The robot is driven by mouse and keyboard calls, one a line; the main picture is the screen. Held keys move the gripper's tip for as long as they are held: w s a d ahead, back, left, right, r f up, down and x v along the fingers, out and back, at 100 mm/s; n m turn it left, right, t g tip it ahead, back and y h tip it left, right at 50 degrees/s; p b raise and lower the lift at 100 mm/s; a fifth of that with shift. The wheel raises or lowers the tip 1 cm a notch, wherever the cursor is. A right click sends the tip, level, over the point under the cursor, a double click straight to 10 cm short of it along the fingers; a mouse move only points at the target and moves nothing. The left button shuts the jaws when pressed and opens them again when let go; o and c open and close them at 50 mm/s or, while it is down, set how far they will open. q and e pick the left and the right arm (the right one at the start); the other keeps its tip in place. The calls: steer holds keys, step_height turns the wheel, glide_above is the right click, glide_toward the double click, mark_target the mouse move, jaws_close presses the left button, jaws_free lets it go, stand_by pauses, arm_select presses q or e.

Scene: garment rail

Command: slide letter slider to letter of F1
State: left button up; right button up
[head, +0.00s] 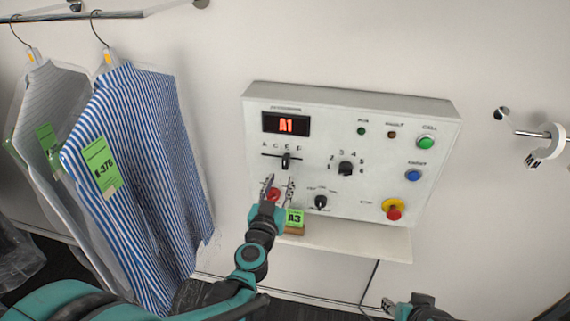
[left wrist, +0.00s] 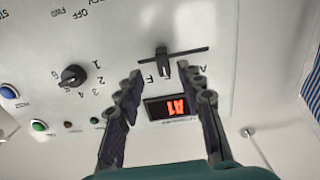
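The control panel (head: 330,200) is on the wall, and its red display (head: 286,124) reads A1. Below the display, the letter slider (head: 286,160) is a dark knob on a horizontal slot with small letters above it. It also shows in the left wrist view (left wrist: 163,66), upside down, on its dark track. My left gripper (head: 278,184) is open just below the slider in the head view. In the left wrist view its two fingers (left wrist: 158,88) are spread, with the slider between and beyond the tips, apparently not touched. My right gripper (head: 390,304) is low at the bottom edge, its fingers unclear.
A number dial (head: 346,168), a lower dial (head: 320,202), green (head: 425,142) and blue (head: 413,175) buttons and a red stop knob (head: 393,210) stick out. An A3 tag (head: 294,217) is near the shelf (head: 350,238). Shirts (head: 140,170) hang left; a hook (head: 535,134) is right.

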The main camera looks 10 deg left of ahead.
mark_target(285, 168)
arm_select(q)
steer(key=w+b, duration=0.1)
steer(key=w, duration=0.6)
steer(key=shift+w+a+f, duration=0.1)
steer(key=shift+w, duration=0.3)
jaws_close()
